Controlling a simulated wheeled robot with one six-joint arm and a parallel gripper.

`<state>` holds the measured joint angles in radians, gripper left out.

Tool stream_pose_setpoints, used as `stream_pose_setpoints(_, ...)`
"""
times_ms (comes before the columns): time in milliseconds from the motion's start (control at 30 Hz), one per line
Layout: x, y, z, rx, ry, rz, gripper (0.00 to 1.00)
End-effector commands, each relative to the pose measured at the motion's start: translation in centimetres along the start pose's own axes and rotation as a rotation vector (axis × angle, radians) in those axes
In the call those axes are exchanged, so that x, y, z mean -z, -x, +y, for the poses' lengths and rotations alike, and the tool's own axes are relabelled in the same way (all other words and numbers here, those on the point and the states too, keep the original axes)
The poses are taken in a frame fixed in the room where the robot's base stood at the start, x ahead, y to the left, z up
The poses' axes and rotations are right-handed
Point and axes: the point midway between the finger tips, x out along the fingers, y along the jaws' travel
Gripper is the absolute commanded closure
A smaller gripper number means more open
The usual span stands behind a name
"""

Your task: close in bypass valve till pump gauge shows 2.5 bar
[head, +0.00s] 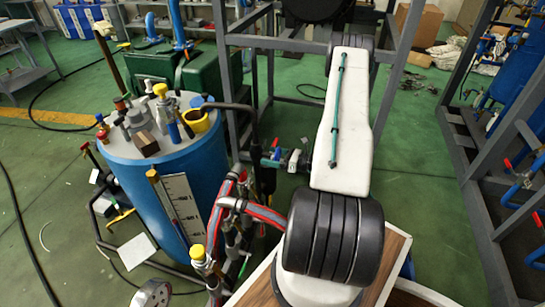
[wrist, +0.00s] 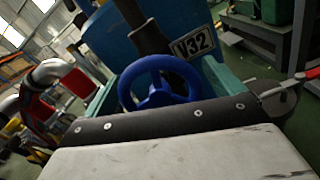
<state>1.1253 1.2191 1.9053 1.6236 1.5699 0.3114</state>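A blue handwheel (wrist: 158,84) with spokes is in the middle of the wrist view, beside a plate marked V32 (wrist: 194,43). I cannot tell from the frames whether it is the bypass valve. What looks like the front of my gripper (wrist: 165,122), a dark riveted strip on a pale block, fills the lower wrist view just before the wheel and hides its lower edge.
A blue drum (head: 165,190) with several valves on top stands at left. Red-banded hoses (head: 250,209) and a small valve (head: 288,158) are beside my arm. A grey steel frame (head: 480,165) stands at right. Green floor (head: 425,160) is open between.

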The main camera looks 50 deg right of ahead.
Motion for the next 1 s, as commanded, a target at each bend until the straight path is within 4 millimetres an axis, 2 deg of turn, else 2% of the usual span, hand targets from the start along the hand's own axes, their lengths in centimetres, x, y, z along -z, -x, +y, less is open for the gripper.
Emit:
stream_pose_setpoints(133,0.0,0.2,-0.1,0.001,0.000,0.000,0.06)
stream_pose_setpoints(233,0.0,1.0,-0.1,0.003,0.000,-0.001,0.06)
stream_pose_setpoints(600,0.0,6.8,-0.1,0.002,0.000,-0.001,0.06)
stream_pose_setpoints(767,0.0,7.8,0.0,0.001,0.000,0.000,0.06)
stream_pose_setpoints(1000,0.0,7.8,0.0,0.000,0.000,0.000,0.06)
